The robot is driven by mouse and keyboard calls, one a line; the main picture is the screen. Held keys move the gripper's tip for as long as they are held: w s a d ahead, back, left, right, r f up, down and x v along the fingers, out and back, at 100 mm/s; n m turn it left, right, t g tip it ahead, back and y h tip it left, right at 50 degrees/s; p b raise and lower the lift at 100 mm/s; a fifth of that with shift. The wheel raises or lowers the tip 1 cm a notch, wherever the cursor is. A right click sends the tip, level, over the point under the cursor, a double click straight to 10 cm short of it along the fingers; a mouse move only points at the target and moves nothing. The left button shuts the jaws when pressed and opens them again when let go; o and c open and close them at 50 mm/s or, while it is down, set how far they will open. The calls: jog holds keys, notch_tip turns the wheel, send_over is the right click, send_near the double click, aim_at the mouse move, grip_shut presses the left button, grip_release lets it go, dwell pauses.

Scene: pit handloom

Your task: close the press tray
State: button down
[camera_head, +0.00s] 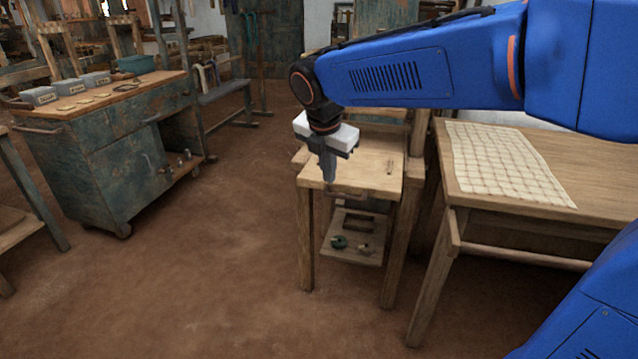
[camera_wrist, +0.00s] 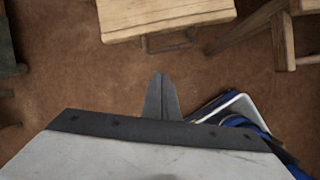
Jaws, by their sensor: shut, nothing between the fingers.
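The press tray appears to be the pale wooden board (camera_head: 380,178) on the small wooden stand, with a handle (camera_head: 345,191) along its front edge. Its front part and handle (camera_wrist: 178,42) also show at the top of the wrist view (camera_wrist: 165,14). How far it sticks out is hard to tell, as my arm and gripper hide its back left part. My gripper (camera_head: 330,179) is shut and empty, pointing down at the tray's front left in the head view. In the wrist view the closed fingertips (camera_wrist: 160,77) lie short of the handle, over floor, with a gap.
A lower shelf (camera_head: 345,256) of the stand holds small parts. A wooden table (camera_head: 600,178) with a checked cloth (camera_head: 500,160) stands close on the right. A worn green cabinet (camera_head: 120,160) stands at left. The brown floor (camera_head: 220,240) between is clear.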

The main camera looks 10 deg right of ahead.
aim_at(319, 182)
jog(key=w+a+n, duration=0.3)
jog(key=a+n, duration=0.1)
jog(key=x, duration=0.3)
jog(key=w+d+x, duration=0.1)
jog(key=x, duration=0.3)
jog(key=w+r+x, duration=0.1)
jog(key=x, duration=0.3)
jog(key=shift+w+d, duration=0.1)
jog(key=shift+d, duration=0.05)
jog(key=shift+w+d, duration=0.35)
jog(key=shift+w, duration=0.35)
